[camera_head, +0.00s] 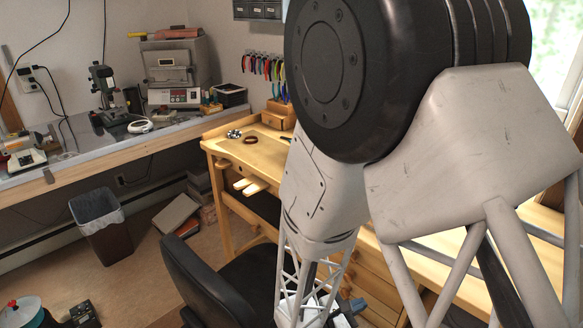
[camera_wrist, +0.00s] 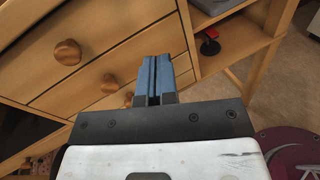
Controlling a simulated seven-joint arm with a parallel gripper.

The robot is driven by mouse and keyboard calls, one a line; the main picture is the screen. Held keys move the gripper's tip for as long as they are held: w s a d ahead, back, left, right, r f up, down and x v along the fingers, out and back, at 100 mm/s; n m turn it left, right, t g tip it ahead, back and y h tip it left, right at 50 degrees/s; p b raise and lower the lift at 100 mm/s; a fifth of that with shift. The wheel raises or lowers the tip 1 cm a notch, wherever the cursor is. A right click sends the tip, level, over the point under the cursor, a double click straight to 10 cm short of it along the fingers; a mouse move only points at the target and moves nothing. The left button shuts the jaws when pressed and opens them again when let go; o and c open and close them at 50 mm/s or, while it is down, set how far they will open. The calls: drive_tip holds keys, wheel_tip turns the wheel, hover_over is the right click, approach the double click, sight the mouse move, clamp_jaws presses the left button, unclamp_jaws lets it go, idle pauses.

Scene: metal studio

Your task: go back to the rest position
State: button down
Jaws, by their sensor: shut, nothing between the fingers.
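My gripper (camera_wrist: 155,78) shows in the wrist view with its two blue fingers side by side, shut with nothing between them. Behind the fingers in that view is the front of a wooden drawer unit (camera_wrist: 110,65) with round knobs. In the head view my arm hangs down across the right half of the picture and hides much of the workbench. My gripper (camera_head: 357,305) shows there only as a small blue part low at the bottom edge, beside the bench drawers.
A wooden workbench (camera_head: 240,127) stands behind my arm, with a black chair (camera_head: 225,285) in front of it. A bin (camera_head: 100,222) stands on the floor at left. A long counter (camera_head: 70,160) holds machines. Floor between bin and chair is partly clear.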

drive_tip(key=s+d+r+m+g+y, duration=0.3)
drive_tip(key=s+r+m+g, duration=0.15)
drive_tip(key=r+m, duration=0.2)
drive_tip(key=s+d+r+m+g+y, duration=0.3)
drive_tip(key=r+m+g, duration=0.2)
drive_tip(key=r+m, duration=0.15)
drive_tip(key=s+a+r+m+t+y, duration=0.2)
drive_tip(key=s+r+m+y, duration=0.1)
drive_tip(key=r, duration=0.4)
drive_tip(key=s+a+r+m+t+y, duration=0.2)
drive_tip(key=r+m+y, duration=0.3)
drive_tip(key=r, duration=0.3)
drive_tip(key=shift+s+r+t+y, duration=0.35)
drive_tip(key=shift+s+y, duration=0.15)
drive_tip(key=shift+y, duration=0.1)
drive_tip(key=shift+a, duration=0.1)
